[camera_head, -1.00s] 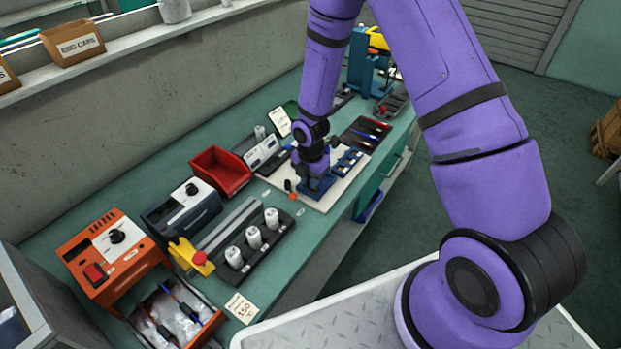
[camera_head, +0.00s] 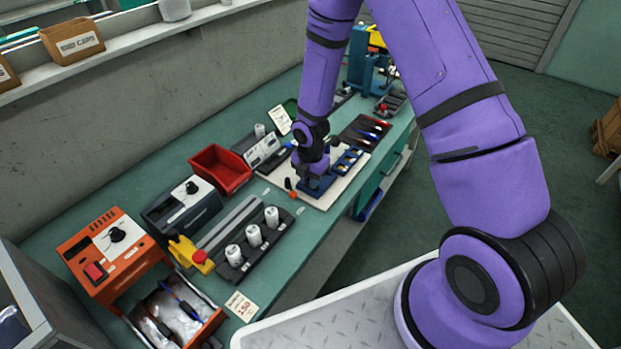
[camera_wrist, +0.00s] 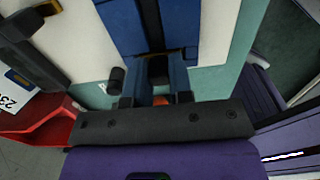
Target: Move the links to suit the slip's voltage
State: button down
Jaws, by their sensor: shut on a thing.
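My gripper (camera_head: 312,172) is low over a blue block (camera_head: 320,186) on a pale board (camera_head: 338,192) on the bench. In the wrist view, the fingers (camera_wrist: 157,80) are shut on a small dark part, mostly hidden between them, with a bit of orange near the palm. The blue block (camera_wrist: 150,22) lies straight beyond the fingertips. I cannot make out separate links. A blue tray with small parts (camera_head: 347,162) is beside the block. A white card (camera_head: 280,120) stands behind; its writing is unreadable. Part of a white label with "23" (camera_wrist: 12,102) shows in the wrist view.
A red bin (camera_head: 221,170) stands left of the board, also close by in the wrist view (camera_wrist: 40,124). A small black and orange item (camera_head: 290,194) is beside the block. A dark rack with white cylinders (camera_head: 240,272) is nearer. A tool tray (camera_head: 368,132) lies to the right.

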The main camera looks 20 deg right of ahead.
jog(key=shift+f, duration=0.15)
jog(key=c, duration=0.8)
grip_release()
jog(key=shift+r, duration=3.8)
